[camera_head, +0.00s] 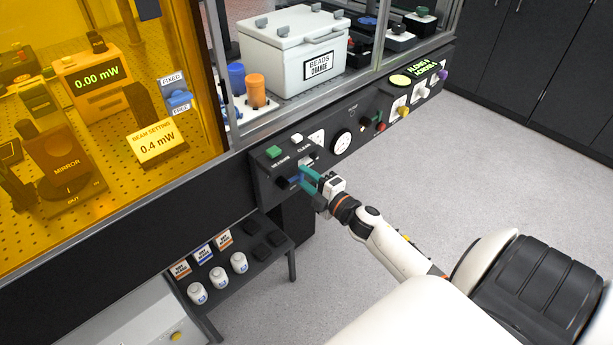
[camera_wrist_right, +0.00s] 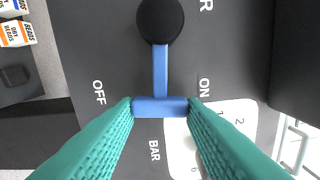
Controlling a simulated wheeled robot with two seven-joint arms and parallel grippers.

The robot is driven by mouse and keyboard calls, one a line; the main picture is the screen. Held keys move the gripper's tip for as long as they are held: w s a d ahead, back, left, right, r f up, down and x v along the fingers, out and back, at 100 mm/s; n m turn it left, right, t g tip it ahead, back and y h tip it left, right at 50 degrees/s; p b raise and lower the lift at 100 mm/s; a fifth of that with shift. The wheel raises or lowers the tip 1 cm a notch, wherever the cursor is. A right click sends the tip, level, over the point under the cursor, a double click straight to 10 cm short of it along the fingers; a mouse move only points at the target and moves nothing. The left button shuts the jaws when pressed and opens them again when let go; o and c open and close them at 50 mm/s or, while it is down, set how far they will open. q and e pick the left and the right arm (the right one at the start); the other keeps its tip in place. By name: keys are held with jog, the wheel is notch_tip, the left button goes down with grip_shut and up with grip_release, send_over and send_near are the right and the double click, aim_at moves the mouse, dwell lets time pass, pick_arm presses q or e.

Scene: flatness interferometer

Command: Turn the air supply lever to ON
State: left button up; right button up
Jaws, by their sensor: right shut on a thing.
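The air supply lever (camera_wrist_right: 160,70) is a blue stem with a round black knob (camera_wrist_right: 160,20) and a wide blue crosspiece at its lower end. In the right wrist view, OFF is printed to its left and ON to its right, and the stem points straight up the picture between them. My right gripper (camera_wrist_right: 161,106) is shut on the blue crosspiece, one teal finger at each end. In the head view, my right gripper (camera_head: 308,180) is at the dark front panel (camera_head: 262,185) below the bench edge and hides much of the lever. My left gripper is not in view.
A green button (camera_head: 273,152) and a round white gauge (camera_head: 341,143) are near on the panel. Coloured knobs (camera_head: 404,111) lie farther right. Below left, a low dark shelf (camera_head: 262,262) holds white bottles (camera_head: 239,262). Open floor (camera_head: 500,130) lies to the right.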

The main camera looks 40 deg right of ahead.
jog(key=shift+r+n, duration=0.3)
jog(key=shift+n, duration=0.4)
jog(key=o, duration=1)
jog(key=shift+r, duration=0.1)
jog(key=s, duration=0.8)
jog(key=s+d+b, duration=0.1)
jog(key=s, duration=0.3)
